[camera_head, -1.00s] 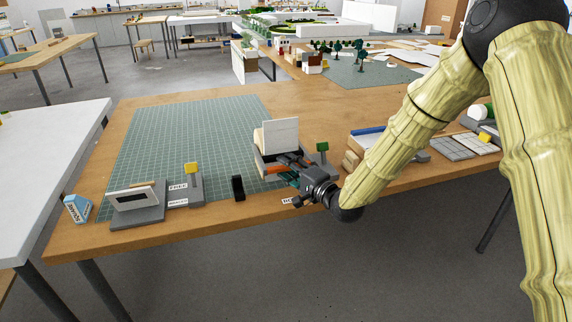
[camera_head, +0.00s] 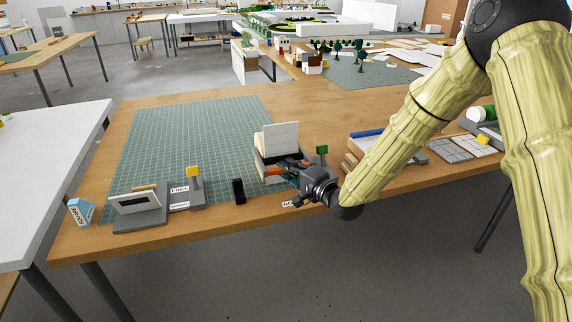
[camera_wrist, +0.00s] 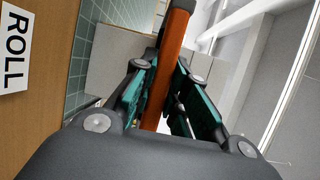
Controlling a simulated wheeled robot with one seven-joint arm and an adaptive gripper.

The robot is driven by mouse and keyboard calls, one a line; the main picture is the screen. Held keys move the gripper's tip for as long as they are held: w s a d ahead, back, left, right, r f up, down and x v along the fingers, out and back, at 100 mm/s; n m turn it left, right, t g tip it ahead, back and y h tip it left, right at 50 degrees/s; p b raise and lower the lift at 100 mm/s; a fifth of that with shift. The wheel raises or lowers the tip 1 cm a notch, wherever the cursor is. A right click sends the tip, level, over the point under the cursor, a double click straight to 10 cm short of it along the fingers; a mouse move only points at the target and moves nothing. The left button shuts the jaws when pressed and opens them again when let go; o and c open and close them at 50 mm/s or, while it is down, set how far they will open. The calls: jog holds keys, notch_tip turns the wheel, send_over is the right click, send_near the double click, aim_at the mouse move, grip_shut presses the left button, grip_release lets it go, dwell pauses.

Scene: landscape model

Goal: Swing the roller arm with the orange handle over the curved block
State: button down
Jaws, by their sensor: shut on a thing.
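The orange handle (camera_wrist: 172,65) runs up between my fingers in the wrist view, and a short orange piece shows at the fingertips in the head view (camera_head: 273,171). My gripper (camera_head: 285,168) is shut on this handle, at the near right edge of the green cutting mat. A white upright panel (camera_head: 281,140) with a beige piece (camera_head: 259,142) at its left stands just beyond my fingers. I cannot tell for sure which part is the curved block. The roller is mostly hidden by my gripper.
A small post with a green top (camera_head: 321,151) stands close to the right of my gripper. A black upright piece (camera_head: 238,190) and a grey stand with a yellow knob (camera_head: 193,171) are to the left. The mat's middle (camera_head: 195,135) is clear. A "ROLL" label (camera_wrist: 15,48) lies beside the gripper.

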jog(key=shift+w+r+m+g+h+p, duration=0.2)
jog(key=shift+r+g+h+p, duration=0.45)
jog(key=shift+p, duration=1.3)
jog(key=shift+w+r+m+g+h+p, duration=0.2)
jog(key=shift+r+p, duration=0.75)
jog(key=shift+p, duration=0.95)
jog(key=shift+s+r, duration=0.1)
jog(key=shift+r+g+p, duration=0.25)
jog(key=shift+r+p, duration=0.05)
jog(key=shift+p, duration=0.5)
jog(key=shift+w+a+r+g+h+p, duration=0.1)
jog(key=shift+w+r+g+h+p, duration=0.2)
jog(key=shift+p, duration=0.6)
jog(key=shift+w+a+r+g+y+p, duration=0.1)
jog(key=shift+r+p, duration=0.25)
jog(key=shift+p, duration=0.55)
jog(key=shift+r+m+g+p, duration=0.3)
jog(key=shift+p, duration=0.35)
jog(key=shift+w+a+r+g+h+p, duration=0.1)
jog(key=shift+w+r+g+h+p, duration=0.4)
jog(key=shift+p, duration=1.1)
